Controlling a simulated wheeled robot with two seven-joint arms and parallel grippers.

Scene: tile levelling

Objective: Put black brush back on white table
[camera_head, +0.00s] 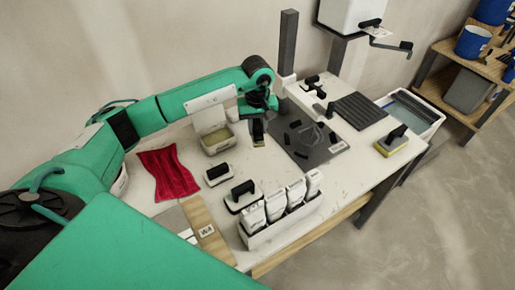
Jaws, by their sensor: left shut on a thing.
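My left gripper (259,112) is at the back of the white table (280,178), pointing down. It is shut on the black brush (258,132), a dark upright piece with a paler lower end just below the fingers. The fingers and the brush's top are partly hidden by the wrist. I cannot tell whether the brush touches the tabletop or hangs just above it. My right gripper is not in view.
A pale tub (217,141) stands left of the brush and a dark mat (312,143) with black pieces lies right of it. A red cloth (167,173), black-handled blocks (219,174) and a rack of white bottles (282,225) stand nearer. A yellow-based sponge float (392,143) sits at the right edge.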

